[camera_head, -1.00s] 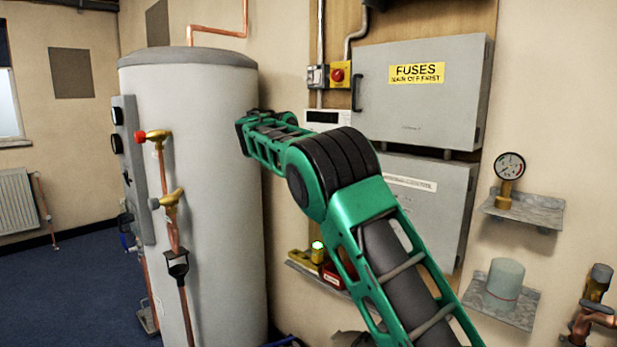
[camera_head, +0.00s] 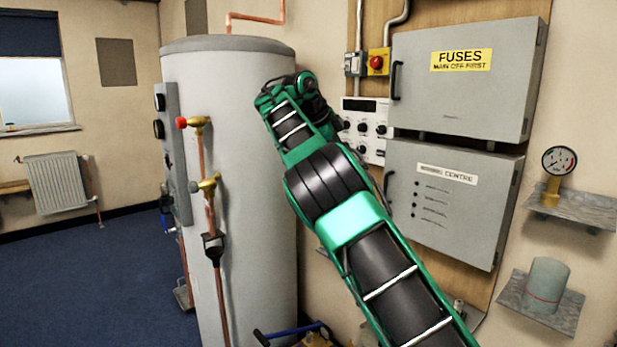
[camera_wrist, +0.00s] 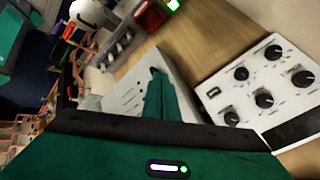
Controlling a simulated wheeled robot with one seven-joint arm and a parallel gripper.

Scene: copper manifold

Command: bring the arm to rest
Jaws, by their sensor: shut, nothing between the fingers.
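My green and black arm reaches up from the lower right in the head view, bent at its black-banded joint. Its far end stands in front of the right side of the grey cylinder (camera_head: 245,80). My gripper is hidden or too unclear to pick out there. In the wrist view my gripper (camera_wrist: 155,74) shows as narrow green fingers close together, shut and with nothing between them. It points toward the grey cabinet face and the board, with a gap I cannot judge.
A white panel with black knobs (camera_wrist: 265,88) is close at the right of the wrist view. The fuse box (camera_head: 465,90) and the grey cabinet below it (camera_head: 455,215) stand right of the arm. A pressure gauge (camera_head: 559,161) is on a shelf. Open blue floor (camera_head: 80,270) lies left.

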